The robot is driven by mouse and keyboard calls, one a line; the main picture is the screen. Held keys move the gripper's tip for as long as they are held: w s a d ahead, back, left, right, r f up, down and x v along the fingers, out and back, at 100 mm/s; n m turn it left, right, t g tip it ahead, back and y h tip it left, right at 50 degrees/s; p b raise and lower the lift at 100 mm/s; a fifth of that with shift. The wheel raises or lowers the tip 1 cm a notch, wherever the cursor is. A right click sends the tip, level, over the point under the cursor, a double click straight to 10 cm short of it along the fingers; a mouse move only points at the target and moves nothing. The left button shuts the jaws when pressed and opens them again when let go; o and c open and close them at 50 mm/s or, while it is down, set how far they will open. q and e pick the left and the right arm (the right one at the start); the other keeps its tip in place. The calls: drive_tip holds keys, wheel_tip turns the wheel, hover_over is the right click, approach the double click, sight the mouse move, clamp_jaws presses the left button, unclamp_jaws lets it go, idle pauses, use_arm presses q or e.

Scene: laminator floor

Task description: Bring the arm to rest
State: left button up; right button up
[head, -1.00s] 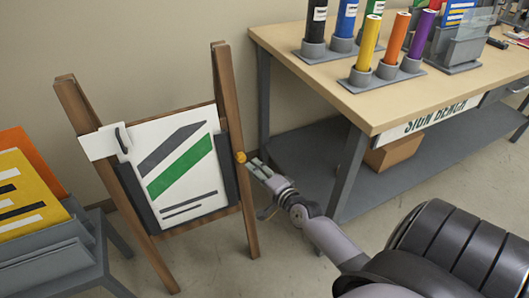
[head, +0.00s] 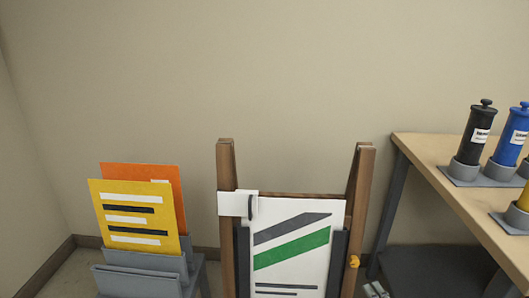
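My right gripper (head: 376,291) just shows at the bottom edge, right of the wooden easel (head: 227,165). Only its tip is in the picture, so I cannot tell whether it is open or shut. It is near the yellow knob (head: 353,261) on the easel's right leg, and a small gap seems to lie between them. The rest of that arm is out of view below. My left gripper is not in view.
The easel carries a white board (head: 292,275) with dark and green stripes. A grey rack (head: 140,282) with yellow and orange panels stands at left. A wooden-topped bench (head: 435,165) with coloured cylinders is at right. The wall above is bare.

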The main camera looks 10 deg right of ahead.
drive_tip(key=s+a+f+n+g+y, duration=0.1)
drive_tip(key=s+a+f+n+g, duration=0.5)
drive_tip(key=f, duration=0.6)
drive_tip(key=s+a+f+n+g+y, duration=0.1)
drive_tip(key=s+a+f+n+g, duration=0.2)
drive_tip(key=s+a+f+n, duration=0.7)
drive_tip(key=s+f+n+g, duration=0.2)
drive_tip(key=s+f+g, duration=0.2)
drive_tip(key=s+f, duration=0.4)
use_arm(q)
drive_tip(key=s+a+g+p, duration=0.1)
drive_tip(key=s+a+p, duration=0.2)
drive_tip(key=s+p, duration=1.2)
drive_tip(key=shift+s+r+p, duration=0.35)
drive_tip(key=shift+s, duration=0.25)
use_arm(e)
drive_tip(key=s+d+n+g+h, duration=0.1)
drive_tip(key=s+d, duration=0.1)
drive_tip(key=s, duration=1.5)
drive_tip(key=shift+d+r+g, duration=0.25)
drive_tip(key=shift+r+g, duration=0.1)
drive_tip(key=shift+g, duration=0.05)
drive_tip(key=shift+c, duration=0.5)
